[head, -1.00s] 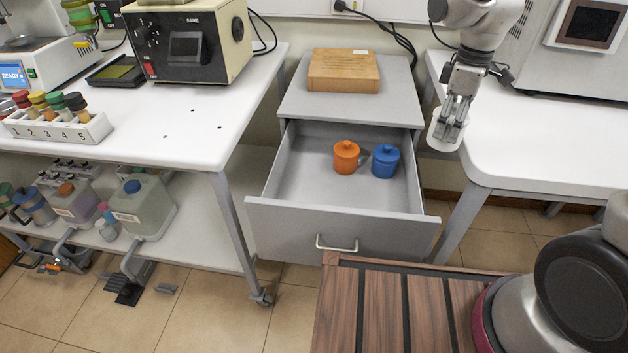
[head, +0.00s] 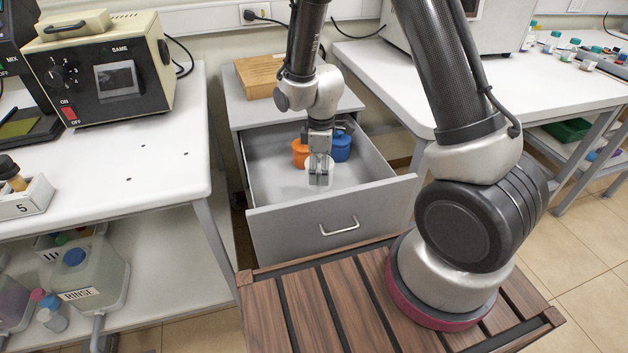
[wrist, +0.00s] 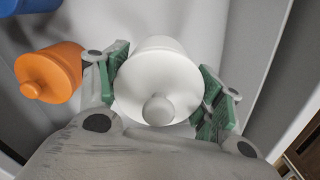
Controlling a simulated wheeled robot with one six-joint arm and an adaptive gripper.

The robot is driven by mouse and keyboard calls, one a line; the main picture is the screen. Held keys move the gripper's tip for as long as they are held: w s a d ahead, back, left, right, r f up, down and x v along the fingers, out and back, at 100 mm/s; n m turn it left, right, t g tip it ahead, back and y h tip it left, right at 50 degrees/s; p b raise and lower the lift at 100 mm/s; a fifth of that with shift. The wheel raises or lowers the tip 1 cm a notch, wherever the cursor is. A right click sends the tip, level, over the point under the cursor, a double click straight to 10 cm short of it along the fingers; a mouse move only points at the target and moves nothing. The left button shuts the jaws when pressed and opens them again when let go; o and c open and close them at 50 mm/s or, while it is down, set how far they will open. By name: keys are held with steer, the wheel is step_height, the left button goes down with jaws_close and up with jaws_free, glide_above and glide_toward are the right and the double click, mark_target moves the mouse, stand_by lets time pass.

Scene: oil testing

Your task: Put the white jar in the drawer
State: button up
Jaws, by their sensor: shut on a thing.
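The white jar (wrist: 158,80) with a round knob on its lid sits between the green pads of my gripper (wrist: 165,95) in the wrist view. In the head view my gripper (head: 320,172) points down over the open grey drawer (head: 330,224), shut on the white jar (head: 319,182). The jar is over or inside the drawer, in front of the other jars. I cannot tell whether it touches the drawer floor.
An orange jar (head: 300,151) and a blue jar (head: 341,147) stand in the back of the drawer. A wooden block (head: 262,76) lies on the cabinet top. White tables flank the cabinet. The drawer's left and right floor areas are free.

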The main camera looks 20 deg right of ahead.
mark_target(317, 188)
steer(key=shift+f, duration=2.5)
steer(key=shift+f, duration=0.15)
steer(key=o, duration=1)
steer(key=shift+o, duration=0.2)
